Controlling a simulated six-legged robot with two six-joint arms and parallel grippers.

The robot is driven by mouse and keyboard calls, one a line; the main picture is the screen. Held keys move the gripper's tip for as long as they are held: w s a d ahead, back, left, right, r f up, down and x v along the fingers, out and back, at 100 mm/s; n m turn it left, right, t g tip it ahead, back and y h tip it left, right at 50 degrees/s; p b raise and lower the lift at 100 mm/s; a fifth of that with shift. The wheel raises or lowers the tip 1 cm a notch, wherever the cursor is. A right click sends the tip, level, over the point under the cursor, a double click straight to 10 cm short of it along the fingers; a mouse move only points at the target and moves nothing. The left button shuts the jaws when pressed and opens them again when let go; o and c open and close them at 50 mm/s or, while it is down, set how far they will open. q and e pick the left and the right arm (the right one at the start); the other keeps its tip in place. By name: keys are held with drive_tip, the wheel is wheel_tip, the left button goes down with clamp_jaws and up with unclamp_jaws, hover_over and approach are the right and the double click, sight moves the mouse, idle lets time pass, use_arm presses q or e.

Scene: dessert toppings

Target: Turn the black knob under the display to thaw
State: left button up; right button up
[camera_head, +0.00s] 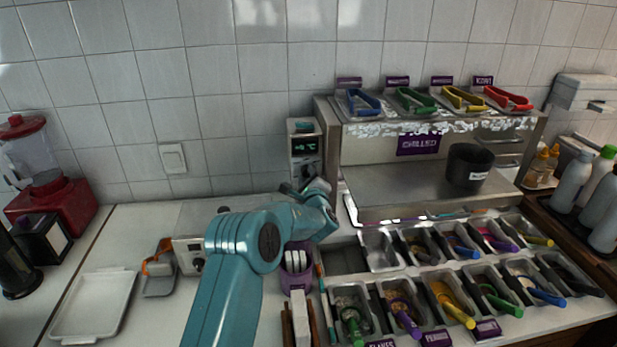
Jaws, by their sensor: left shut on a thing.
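The display (305,146) is a small dark panel with pale lit characters, on a grey control box at the left end of the chilled toppings unit. The black knob (307,171) is just below it, partly hidden by my gripper. My left gripper (311,181) is at the knob, at the end of the teal arm that rises from the bottom. It is shut on the knob. The fingertips are small and the knob's setting cannot be read. My right gripper is not in view.
A shelf of coloured tongs (411,100) tops the chilled unit (385,148). A black pot (470,166) stands on its steel counter. Several topping trays with coloured handles fill the front right. A purple cup (296,276) stands near my arm. A white tray (72,327) lies at left.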

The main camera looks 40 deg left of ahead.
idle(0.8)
use_arm(q)
drive_tip(key=o, duration=1)
drive_tip(key=shift+o, duration=0.2)
drive_tip(key=shift+s+d+f, duration=0.1)
drive_tip(key=shift+s+d, duration=0.1)
drive_tip(key=shift+d, duration=0.1)
drive_tip(key=b+v, duration=0.5)
drive_tip(key=v, duration=1)
drive_tip(key=shift+s+d+b, duration=0.2)
drive_tip(key=shift+d+b, duration=0.1)
drive_tip(key=shift+b, duration=0.1)
